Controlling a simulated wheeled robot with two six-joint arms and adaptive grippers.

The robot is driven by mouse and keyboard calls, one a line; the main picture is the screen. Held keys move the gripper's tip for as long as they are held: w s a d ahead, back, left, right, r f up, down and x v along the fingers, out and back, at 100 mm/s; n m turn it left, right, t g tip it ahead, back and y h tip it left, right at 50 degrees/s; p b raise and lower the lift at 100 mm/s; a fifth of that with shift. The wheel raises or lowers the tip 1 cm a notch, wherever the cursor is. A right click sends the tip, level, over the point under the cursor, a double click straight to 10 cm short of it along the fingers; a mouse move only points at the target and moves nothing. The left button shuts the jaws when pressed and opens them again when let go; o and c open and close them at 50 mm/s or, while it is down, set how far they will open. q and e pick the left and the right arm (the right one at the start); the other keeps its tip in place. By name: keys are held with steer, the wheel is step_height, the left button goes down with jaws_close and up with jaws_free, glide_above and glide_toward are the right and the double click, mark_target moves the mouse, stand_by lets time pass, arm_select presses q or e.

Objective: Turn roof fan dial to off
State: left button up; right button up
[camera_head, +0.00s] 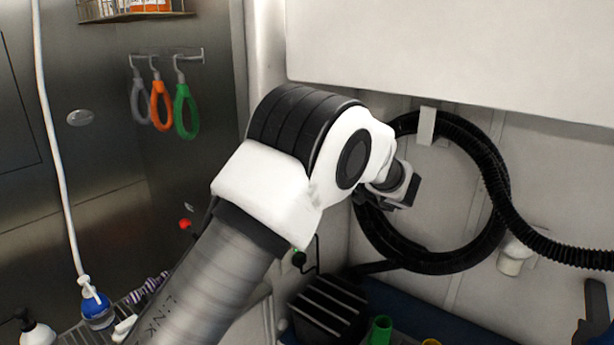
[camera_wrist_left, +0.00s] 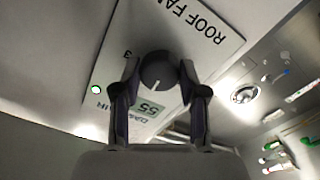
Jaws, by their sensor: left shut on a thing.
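The roof fan dial (camera_wrist_left: 156,66) is a dark round knob with a pale pointer mark, on a pale panel (camera_wrist_left: 205,52) lettered "ROOF FAN". The panel appears rotated in the left wrist view, and the mark points down in the picture. A "3" stands beside the dial; the other scale marks are hidden or unclear. My left gripper (camera_wrist_left: 161,77) has one finger on each side of the dial and is shut on it. My right gripper is in neither view.
A green light (camera_wrist_left: 96,89) and a display reading "55" (camera_wrist_left: 151,108) are near the dial. In the head view a coiled black hose (camera_head: 490,190) hangs behind my left wrist. Coloured loops (camera_head: 186,112) hang on the left wall, and a black slatted box (camera_head: 328,308) sits below.

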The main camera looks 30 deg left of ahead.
arm_select(q)
steer(key=n+b, duration=1.4)
steer(key=b, duration=0.4)
steer(key=shift+r, duration=0.2)
steer(key=o, duration=1)
steer(key=shift+w, duration=0.1)
steer(key=shift+o, duration=0.8)
steer(key=shift+w+a, duration=0.1)
steer(key=shift+a, duration=0.1)
steer(key=shift+d, duration=0.1)
